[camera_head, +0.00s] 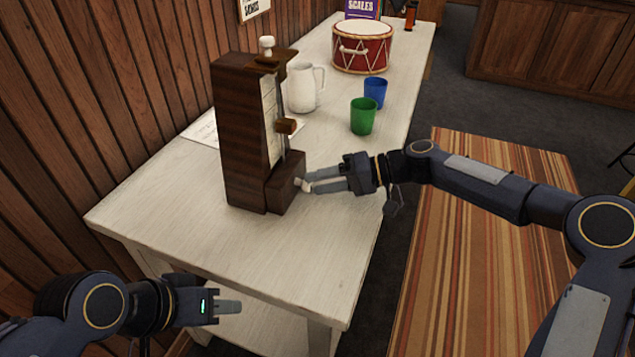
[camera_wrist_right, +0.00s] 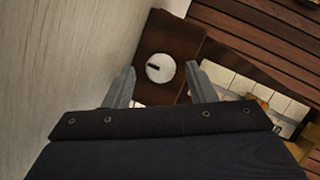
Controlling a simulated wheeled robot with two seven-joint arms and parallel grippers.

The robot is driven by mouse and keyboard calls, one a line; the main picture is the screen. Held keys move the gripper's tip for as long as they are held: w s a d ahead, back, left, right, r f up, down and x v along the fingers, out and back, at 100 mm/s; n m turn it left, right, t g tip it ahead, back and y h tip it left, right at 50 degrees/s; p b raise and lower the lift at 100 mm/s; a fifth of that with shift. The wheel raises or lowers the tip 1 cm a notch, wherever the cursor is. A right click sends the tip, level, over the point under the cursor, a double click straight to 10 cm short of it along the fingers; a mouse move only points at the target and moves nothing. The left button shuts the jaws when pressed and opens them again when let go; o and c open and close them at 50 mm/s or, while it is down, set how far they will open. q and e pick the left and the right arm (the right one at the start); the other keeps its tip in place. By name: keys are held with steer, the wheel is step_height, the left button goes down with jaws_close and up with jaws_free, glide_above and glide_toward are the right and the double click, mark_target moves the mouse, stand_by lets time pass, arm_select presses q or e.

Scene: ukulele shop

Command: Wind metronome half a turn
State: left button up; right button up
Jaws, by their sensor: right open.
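The dark wooden metronome (camera_head: 239,140) stands upright on the white table (camera_head: 250,255). Its pale scale and pendulum with a brown weight (camera_head: 287,126) face right. A small white winding knob (camera_head: 301,185) sticks out of its low base box. In the right wrist view the knob (camera_wrist_right: 160,68) is round with a dark slot mark. My right gripper (camera_head: 308,182) is open at the knob, and its fingertips (camera_wrist_right: 156,85) lie on both sides of it with gaps. My left gripper (camera_head: 240,306) is low at the table's near left; whether its fingers are apart is unclear.
Behind the metronome stand a white pitcher (camera_head: 303,88), a green cup (camera_head: 363,116), a blue cup (camera_head: 375,92) and a red drum (camera_head: 362,47). A paper sheet (camera_head: 203,131) lies by the wooden wall. The near table top is clear.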

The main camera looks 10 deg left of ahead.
steer(key=v, duration=0.6)
steer(key=shift+d, duration=0.2)
